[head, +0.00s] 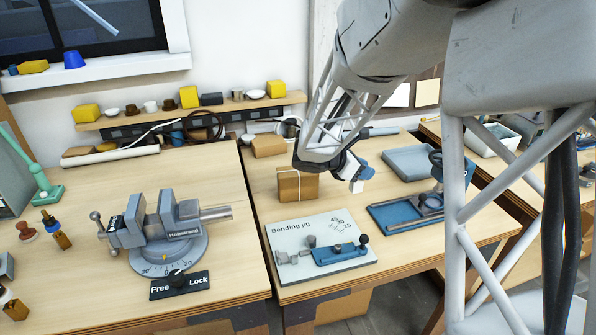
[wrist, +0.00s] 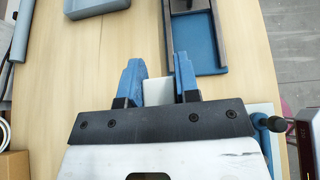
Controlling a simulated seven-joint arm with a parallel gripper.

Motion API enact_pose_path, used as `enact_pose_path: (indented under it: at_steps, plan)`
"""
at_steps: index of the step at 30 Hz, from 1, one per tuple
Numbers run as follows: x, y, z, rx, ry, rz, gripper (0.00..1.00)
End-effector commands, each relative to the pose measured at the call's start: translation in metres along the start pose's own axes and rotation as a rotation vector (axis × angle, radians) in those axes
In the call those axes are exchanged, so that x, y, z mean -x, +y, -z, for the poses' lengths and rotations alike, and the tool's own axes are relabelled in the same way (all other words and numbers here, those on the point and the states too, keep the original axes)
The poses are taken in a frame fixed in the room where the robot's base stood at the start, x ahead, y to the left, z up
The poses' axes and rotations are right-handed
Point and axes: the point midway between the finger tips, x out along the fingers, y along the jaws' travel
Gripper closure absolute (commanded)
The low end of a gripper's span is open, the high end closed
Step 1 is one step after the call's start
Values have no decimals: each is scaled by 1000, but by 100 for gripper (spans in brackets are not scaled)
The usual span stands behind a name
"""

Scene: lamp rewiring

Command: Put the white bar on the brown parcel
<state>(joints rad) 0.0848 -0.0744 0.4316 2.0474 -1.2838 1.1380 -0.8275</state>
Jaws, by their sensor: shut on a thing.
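My gripper (head: 358,174) is above the right-hand bench, its blue fingers shut on the white bar (head: 357,187). In the wrist view the white bar (wrist: 158,92) sits between the two fingertips of my gripper (wrist: 159,82). The brown parcel (head: 290,187), a box with a pale string around it, stands on the bench to the left of my gripper. A brown box corner (wrist: 14,165) at the lower left of the wrist view looks like the parcel. The bar is apart from the parcel.
The bending jig board (head: 290,264) lies in front of the parcel. A blue tray with a tool (head: 385,216) and a grey tray (head: 408,162) are to the right. Another cardboard box (head: 268,146) stands behind. A vise (head: 165,225) is on the left bench.

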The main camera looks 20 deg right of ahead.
Motion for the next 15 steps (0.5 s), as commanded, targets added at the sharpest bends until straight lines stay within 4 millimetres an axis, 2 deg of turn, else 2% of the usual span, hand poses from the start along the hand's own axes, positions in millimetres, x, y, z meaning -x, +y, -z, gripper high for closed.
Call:
enact_pose_path:
  at_steps: [3, 15]
  plan:
    - [29, 1, 3, 27, 1, -56, 97]
    - [115, -6, 13, 120, -1, -225, 97]
